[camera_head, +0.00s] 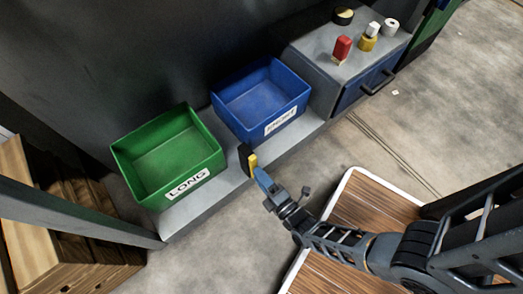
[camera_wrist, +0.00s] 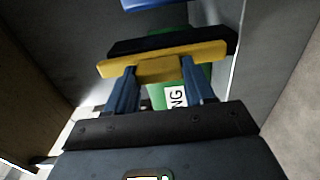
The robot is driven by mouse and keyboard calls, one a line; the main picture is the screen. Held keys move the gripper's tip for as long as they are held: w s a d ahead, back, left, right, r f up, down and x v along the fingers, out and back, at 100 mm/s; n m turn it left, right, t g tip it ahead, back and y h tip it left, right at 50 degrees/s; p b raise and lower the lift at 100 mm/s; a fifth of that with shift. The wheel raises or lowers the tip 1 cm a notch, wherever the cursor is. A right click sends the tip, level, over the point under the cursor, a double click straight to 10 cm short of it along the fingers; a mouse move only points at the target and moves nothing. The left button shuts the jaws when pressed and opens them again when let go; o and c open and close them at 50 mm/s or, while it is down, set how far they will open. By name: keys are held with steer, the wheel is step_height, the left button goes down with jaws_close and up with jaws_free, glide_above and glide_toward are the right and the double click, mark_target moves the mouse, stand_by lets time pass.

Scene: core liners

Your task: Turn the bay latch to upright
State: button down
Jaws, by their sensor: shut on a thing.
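A green bin (camera_head: 213,151) labelled LONG and a blue bin (camera_head: 302,97) stand on the grey shelf (camera_head: 190,217). A grey cabinet (camera_head: 318,50) at the right holds several small items. A wooden crate (camera_head: 60,235) is at lower left.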

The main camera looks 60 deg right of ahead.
steer(key=shift+w, duration=0.3)
steer(key=shift+c, duration=2)
jaws_free()
steer(key=shift+s, duration=0.1)
steer(key=v, duration=0.8)
steer(key=shift+p, duration=0.35)
steer(key=shift+r, duration=0.1)
